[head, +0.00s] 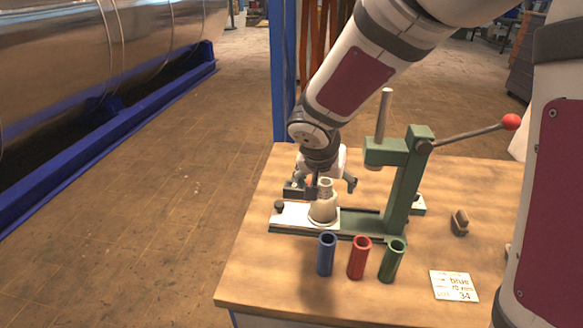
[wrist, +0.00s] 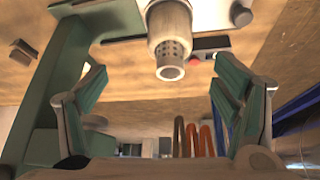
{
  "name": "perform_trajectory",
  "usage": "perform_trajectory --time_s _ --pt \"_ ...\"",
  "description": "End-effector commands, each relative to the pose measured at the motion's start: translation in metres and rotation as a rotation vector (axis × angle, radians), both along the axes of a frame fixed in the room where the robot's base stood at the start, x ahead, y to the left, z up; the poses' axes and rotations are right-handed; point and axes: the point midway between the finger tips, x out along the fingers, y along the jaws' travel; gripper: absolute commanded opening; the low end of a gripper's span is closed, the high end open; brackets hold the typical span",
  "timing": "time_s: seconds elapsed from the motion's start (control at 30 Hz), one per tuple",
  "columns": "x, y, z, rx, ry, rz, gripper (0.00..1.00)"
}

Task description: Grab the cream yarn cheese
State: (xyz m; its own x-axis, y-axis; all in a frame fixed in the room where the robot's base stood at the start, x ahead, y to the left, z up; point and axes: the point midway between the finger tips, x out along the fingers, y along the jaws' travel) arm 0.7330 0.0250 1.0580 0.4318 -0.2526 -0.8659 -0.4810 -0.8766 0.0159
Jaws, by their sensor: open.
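The cream yarn cheese (head: 323,209) appears to be the cream, tapered body standing upright on the base plate of a green press, with a grey perforated tube end (head: 326,187) at its top. In the wrist view the cream body (wrist: 168,18) shows at top centre, its holed tube end pointing toward the camera. My gripper (head: 326,183) is just behind and around the level of the tube top in the head view. In the wrist view my gripper (wrist: 160,66) has its two fingers wide apart, one on each side of the tube end, with clear gaps and nothing held.
The green press (head: 402,190) has an upright post (head: 384,115) and a lever with a red knob (head: 511,122). Blue (head: 326,255), red (head: 359,258) and green (head: 391,262) tubes stand in front. A card (head: 454,286) and small brown block (head: 460,222) lie right.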

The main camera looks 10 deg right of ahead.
Motion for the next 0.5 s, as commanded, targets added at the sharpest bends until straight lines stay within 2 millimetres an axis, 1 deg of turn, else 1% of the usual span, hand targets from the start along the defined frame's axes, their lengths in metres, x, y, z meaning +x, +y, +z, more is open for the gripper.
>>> perform_trajectory --time_s 0.07,0.17,0.27,0.4,0.5 --pt "0.005 0.004 -0.007 0.01 -0.002 -0.005 0.82" --pt "0.009 0.005 -0.015 0.015 -0.004 -0.008 0.82" --pt "0.016 0.001 -0.029 0.014 -0.002 -0.009 0.82" --pt "0.027 -0.006 -0.053 0.014 -0.001 -0.008 0.82" --pt "0.035 -0.01 -0.068 0.014 -0.002 -0.009 0.82"
